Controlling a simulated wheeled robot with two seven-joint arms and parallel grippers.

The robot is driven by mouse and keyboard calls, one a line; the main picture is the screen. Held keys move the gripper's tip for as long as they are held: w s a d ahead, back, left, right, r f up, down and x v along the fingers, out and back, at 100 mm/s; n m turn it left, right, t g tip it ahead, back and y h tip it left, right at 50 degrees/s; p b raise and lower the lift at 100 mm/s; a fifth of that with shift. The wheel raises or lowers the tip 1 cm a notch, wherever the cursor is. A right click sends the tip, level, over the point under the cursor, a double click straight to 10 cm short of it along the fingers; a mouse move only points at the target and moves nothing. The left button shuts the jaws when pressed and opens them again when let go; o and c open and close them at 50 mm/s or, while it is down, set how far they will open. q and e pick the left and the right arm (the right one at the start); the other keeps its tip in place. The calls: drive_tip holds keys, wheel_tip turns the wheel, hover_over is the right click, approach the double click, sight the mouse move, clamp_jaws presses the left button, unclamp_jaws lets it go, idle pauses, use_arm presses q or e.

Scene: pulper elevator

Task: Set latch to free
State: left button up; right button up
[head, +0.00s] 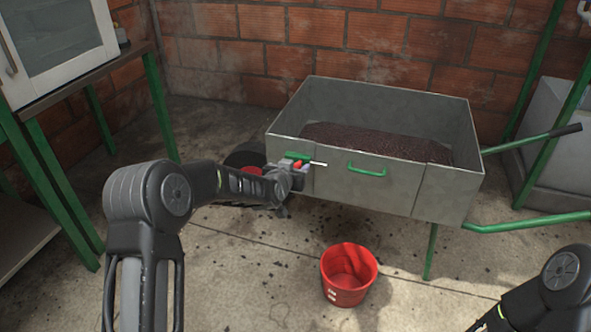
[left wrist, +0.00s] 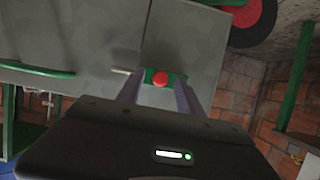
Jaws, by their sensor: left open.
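The latch is a green plate with a red knob (head: 298,164) on the left front of the grey metal cart (head: 390,190). A thin pale bolt (head: 318,163) sticks out to its right. My left gripper (head: 292,170) is at the latch and partly covers it. In the left wrist view, the open left gripper (left wrist: 157,92) has one finger on each side of the red knob (left wrist: 162,79), with gaps between. How far the fingertips are from the cart's face I cannot tell. My right arm shows at the lower right, but its gripper is out of view.
The cart holds dark red material (head: 375,142) and has a green front handle (head: 366,170). A red bucket (head: 348,275) stands on the floor before it. A green-legged table (head: 60,105) is at the left and a brick wall is behind.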

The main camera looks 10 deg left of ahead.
use_arm(q)
drive_tip(key=shift+c, duration=0.2)
clamp_jaws()
idle(1.1)
